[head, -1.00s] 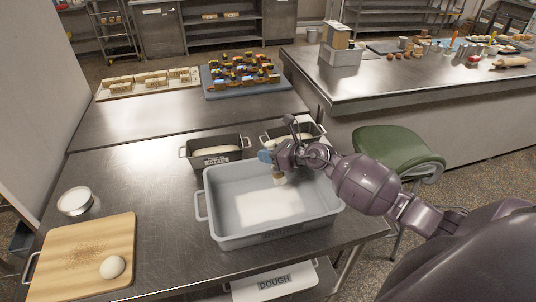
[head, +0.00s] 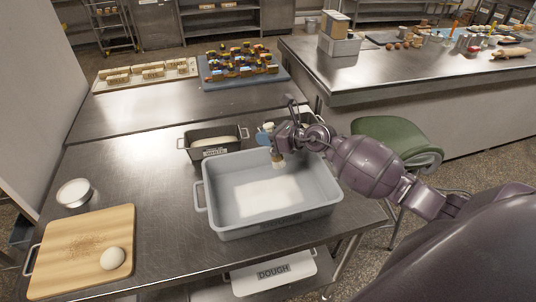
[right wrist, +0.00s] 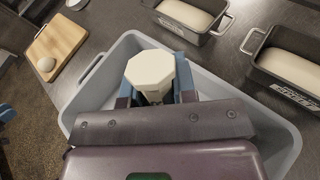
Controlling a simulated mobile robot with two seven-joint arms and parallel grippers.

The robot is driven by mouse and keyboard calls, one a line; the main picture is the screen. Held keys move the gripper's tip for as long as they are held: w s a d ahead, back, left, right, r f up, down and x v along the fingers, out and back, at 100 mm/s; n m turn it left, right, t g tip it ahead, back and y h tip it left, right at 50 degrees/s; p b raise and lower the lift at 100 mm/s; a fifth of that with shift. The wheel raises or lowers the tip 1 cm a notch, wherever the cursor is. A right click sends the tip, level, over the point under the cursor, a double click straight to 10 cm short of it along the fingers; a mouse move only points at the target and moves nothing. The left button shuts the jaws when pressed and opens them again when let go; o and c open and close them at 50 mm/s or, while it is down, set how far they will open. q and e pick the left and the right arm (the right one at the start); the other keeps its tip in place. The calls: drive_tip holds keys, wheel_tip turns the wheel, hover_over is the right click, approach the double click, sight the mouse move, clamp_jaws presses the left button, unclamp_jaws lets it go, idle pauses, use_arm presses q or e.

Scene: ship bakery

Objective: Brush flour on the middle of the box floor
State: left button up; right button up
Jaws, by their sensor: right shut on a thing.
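The grey box (head: 211,212) stands on the steel table, with a white flour patch (head: 268,197) on the middle of its floor. My right gripper (head: 277,150) is over the back right part of the box. In the right wrist view the brush's pale octagonal top (right wrist: 151,71) shows between the blue fingers, with the box rim (right wrist: 84,76) around. My left gripper is not in view.
A cutting board (head: 60,262) with a dough ball (head: 113,258) lies at the left, below a white bowl (head: 74,193). A loaf tin (head: 196,152) with dough stands behind the box. A second tin (right wrist: 258,57) is mostly hidden by my arm in the head view. A green chair (head: 400,140) stands to the right.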

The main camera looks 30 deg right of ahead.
sight(276, 156)
idle(0.3)
drive_tip(key=shift+t, duration=0.6)
drive_tip(key=f+b, duration=0.1)
drive_tip(key=s+f+b, duration=0.1)
drive_tip(key=f, duration=0.1)
drive_tip(key=s+f+b, duration=0.1)
drive_tip(key=shift+s+d+f, duration=0.1)
drive_tip(key=shift+d+f, duration=0.05)
drive_tip(key=shift+d, duration=0.2)
drive_tip(key=s+b, duration=0.2)
drive_tip(key=shift+s+t+b, duration=0.3)
drive_tip(key=shift+b, duration=0.1)
wheel_tip(276, 156, up, 8)
drive_tip(key=s+a+t+y+b, duration=0.1)
drive_tip(key=s, duration=0.1)
drive_tip(key=shift+s+a+f+n+t+y, duration=0.2)
drive_tip(key=shift+s+n+t+y, duration=0.1)
drive_tip(key=shift+s+n, duration=0.1)
drive_tip(key=shift+w, duration=0.1)
